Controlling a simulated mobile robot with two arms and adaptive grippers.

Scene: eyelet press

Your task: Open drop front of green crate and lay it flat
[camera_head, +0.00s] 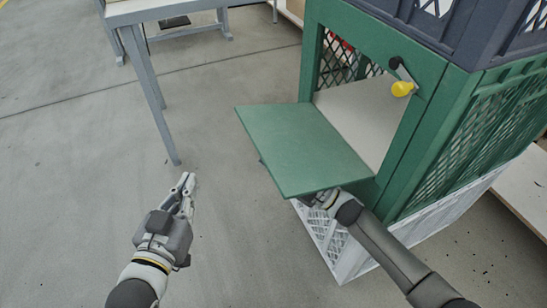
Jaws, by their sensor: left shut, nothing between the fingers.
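The green crate (417,168) stands at the right on top of a white crate. Its front opening shows a pale inside floor and lattice walls. The drop front (298,148), a flat green panel, sticks out from the lower edge of the opening and looks about level. A yellow knob (402,89) on a dark latch sits at the upper right of the opening. My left gripper (187,182) is shut and empty, left of the panel and apart from it. My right gripper (318,197) is under the panel's near edge; its fingers are mostly hidden by the panel.
A dark crate (436,28) is stacked on the green crate. The white lattice crate (327,239) is below it. A grey table (146,14) stands at the upper left, with a leg near my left gripper. The floor at the left is clear.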

